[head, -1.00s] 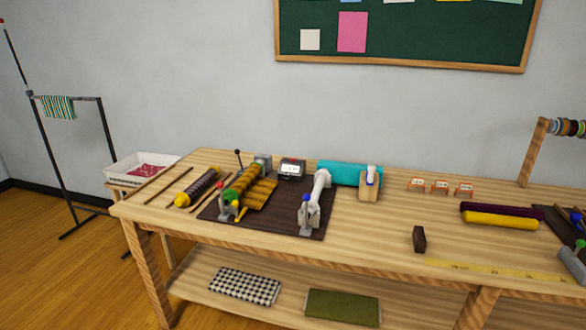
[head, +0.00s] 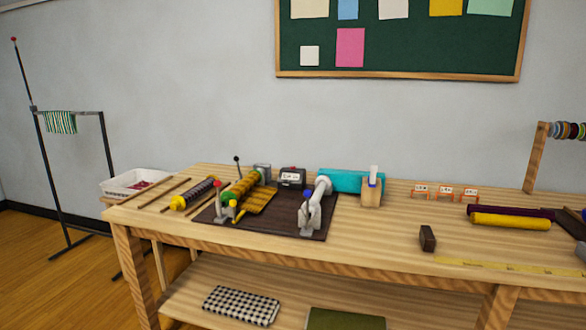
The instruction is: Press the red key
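A small dark box (head: 291,180) with a pale display stands on the workbench near the back edge of a dark mat. A small red spot (head: 293,169) shows on its top; it is too small to tell whether this is a key. Neither of my grippers is in view, and nothing of mine touches the box or the knob.
The dark mat (head: 290,222) bears a striped roller and a pale, blue-knobbed fitting (head: 311,208). A teal roll (head: 342,180) and wooden block (head: 371,193) stand right of the box. A dark block (head: 428,238) sits near the front edge. Bench between is clear.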

